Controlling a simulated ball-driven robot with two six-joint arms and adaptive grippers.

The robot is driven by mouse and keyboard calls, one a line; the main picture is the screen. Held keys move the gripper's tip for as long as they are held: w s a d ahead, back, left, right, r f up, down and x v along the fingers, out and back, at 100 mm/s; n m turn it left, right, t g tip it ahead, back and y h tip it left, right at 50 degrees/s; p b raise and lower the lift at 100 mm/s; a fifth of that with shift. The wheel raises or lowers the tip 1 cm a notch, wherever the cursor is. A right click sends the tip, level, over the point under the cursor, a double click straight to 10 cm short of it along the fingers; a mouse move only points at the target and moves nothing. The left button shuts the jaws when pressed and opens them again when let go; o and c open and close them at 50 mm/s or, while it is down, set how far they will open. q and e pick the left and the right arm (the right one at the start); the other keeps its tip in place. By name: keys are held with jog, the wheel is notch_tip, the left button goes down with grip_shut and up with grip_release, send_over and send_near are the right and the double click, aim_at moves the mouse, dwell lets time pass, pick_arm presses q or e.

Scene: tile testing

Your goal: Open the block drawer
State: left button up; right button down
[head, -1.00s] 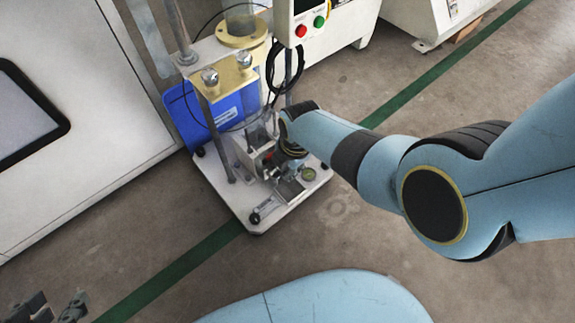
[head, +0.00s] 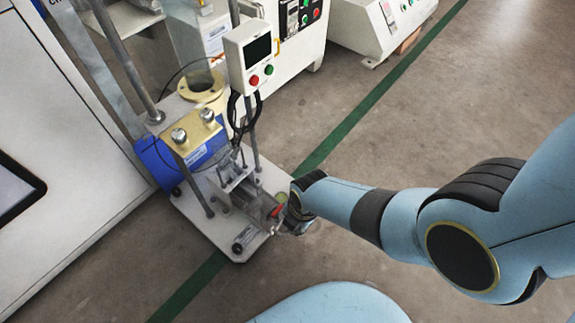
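The tile testing machine's metal block assembly (head: 238,187) sits on its white base plate (head: 212,230), left of my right gripper. Grey metal parts stick out from the assembly toward the gripper, and a small red part (head: 276,211) shows there. I cannot clearly tell which part is the drawer. My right gripper (head: 288,222) is low at the base plate's right edge, beside these parts. Its fingers are small and partly hidden by my wrist, so I cannot tell whether they are open, shut or touching anything. My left gripper is out of view.
A control box (head: 249,55) with red and green buttons stands above the assembly. A blue block (head: 180,160) and two metal knobs (head: 207,115) are behind it. A large white cabinet (head: 60,150) fills the left. The floor (head: 400,130) at right is clear.

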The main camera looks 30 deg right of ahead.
jog(key=c, duration=1.4)
grip_release()
jog(key=r, duration=0.4)
jog(key=s+r, duration=0.1)
jog(key=r, duration=0.3)
jog(key=s+r, duration=0.1)
jog(key=r, duration=0.2)
jog(key=shift+d+r, duration=0.35)
jog(key=shift+r, duration=0.05)
